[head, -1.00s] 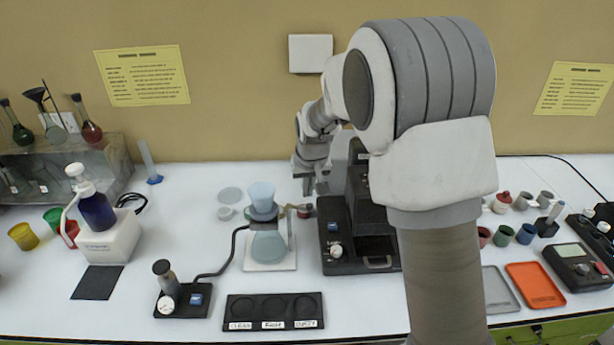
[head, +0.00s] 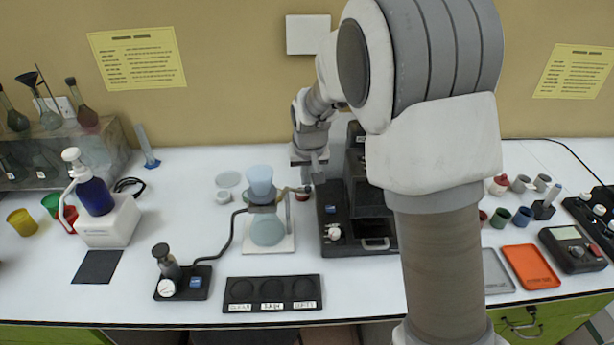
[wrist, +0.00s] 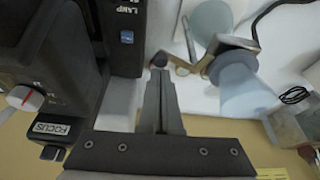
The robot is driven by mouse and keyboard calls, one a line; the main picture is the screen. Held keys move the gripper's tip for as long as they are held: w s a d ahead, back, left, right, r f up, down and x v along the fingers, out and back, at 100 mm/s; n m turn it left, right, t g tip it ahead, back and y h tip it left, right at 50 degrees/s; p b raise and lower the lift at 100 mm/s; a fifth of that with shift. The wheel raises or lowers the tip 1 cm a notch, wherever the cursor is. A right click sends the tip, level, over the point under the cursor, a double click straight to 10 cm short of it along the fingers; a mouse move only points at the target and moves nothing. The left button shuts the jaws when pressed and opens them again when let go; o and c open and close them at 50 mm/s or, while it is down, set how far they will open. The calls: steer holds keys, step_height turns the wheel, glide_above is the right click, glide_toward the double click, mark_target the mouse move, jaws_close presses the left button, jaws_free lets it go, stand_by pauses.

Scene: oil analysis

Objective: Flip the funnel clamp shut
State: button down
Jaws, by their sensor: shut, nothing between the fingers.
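The pale blue funnel (head: 261,178) stands over a rounded flask (head: 268,230) on a white base. It also shows in the wrist view (wrist: 243,90). The funnel clamp (head: 264,198) is at the funnel's lower part, and its arm reaches right towards my gripper. In the wrist view the clamp arm (wrist: 182,66) is bent and brownish, with a dark round knob (wrist: 160,59) at its end. My gripper (wrist: 158,82) is shut and empty, with its tips close to this knob. I cannot tell whether they touch. In the head view my gripper (head: 307,178) is small and partly hidden.
The black instrument (head: 335,230) stands just right of my gripper. A hose runs from the funnel stand to a small gauge unit (head: 180,283). A black three-well tray (head: 272,293) lies in front. A pump bottle (head: 95,195) is at left.

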steer(key=shift+s+a+m, duration=0.1)
steer(key=shift+s+m, duration=0.25)
steer(key=shift+m, duration=0.45)
steer(key=shift+s+a+m+h+b, duration=0.25)
steer(key=shift+s+m+h, duration=0.2)
steer(key=shift+m, duration=0.45)
steer(key=a+m+h, duration=0.1)
steer(key=m, duration=0.2)
steer(key=s+m+g, duration=0.1)
steer(key=m, duration=0.2)
steer(key=s+a+m+h, duration=0.1)
steer(key=m, duration=0.2)
steer(key=shift+s+a+g+h, duration=0.25)
steer(key=shift+a+g+h, duration=0.05)
steer(key=shift+g+h, duration=0.1)
steer(key=shift+w, duration=0.1)
steer(key=shift+w, duration=0.7)
